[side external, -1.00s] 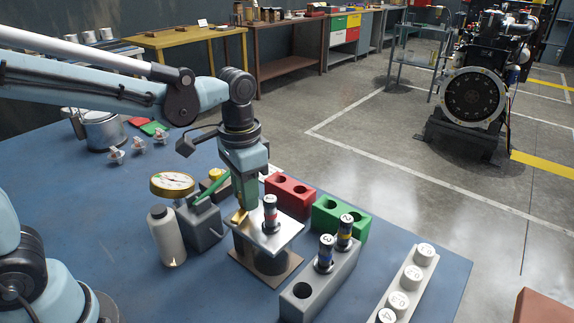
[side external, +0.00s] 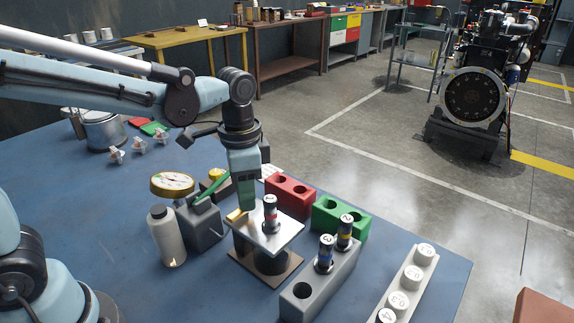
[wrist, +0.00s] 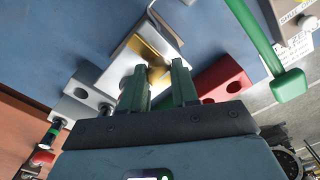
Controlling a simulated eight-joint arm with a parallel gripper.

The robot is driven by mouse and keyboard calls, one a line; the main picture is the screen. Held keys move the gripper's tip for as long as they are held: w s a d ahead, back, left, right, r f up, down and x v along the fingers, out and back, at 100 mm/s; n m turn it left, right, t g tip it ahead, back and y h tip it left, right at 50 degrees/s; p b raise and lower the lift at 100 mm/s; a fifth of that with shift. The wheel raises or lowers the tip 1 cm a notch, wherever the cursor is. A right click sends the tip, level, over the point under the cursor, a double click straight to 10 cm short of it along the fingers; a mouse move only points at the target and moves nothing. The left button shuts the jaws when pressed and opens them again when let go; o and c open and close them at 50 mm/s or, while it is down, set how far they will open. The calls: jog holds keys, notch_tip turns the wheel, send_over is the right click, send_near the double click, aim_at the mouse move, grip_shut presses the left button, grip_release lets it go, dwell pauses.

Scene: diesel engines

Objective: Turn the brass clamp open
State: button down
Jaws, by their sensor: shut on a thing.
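The brass clamp (side external: 234,216) is a small gold bar at the left edge of a silver plate on a dark stand (side external: 272,262). In the wrist view the brass (wrist: 147,48) shows just beyond and between my green fingertips. My gripper (side external: 248,205) points straight down over the plate and is shut on the clamp; it also shows in the wrist view (wrist: 160,72). A dark cylinder with a red band (side external: 270,213) stands upright on the plate, right beside my fingers. The exact finger contact is partly hidden.
A grey block with a green lever (side external: 203,225), a gauge (side external: 172,184) and a white bottle (side external: 166,238) stand close on the left. Red (side external: 290,193), green (side external: 340,218) and grey (side external: 318,285) holed blocks stand right; the grey one holds two cylinders.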

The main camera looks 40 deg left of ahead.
jog(key=c, duration=0.8)
grip_release()
jog(key=shift+c, duration=0.2)
jog(key=shift+r, duration=0.1)
notch_tip(320, 180, up, 12)
jog(key=s+a+f+n+t, duration=0.5)
jog(key=f+n+t, duration=0.2)
jog(key=f, duration=0.3)
jog(key=shift+a+f, duration=0.25)
jog(key=shift+a, duration=0.15)
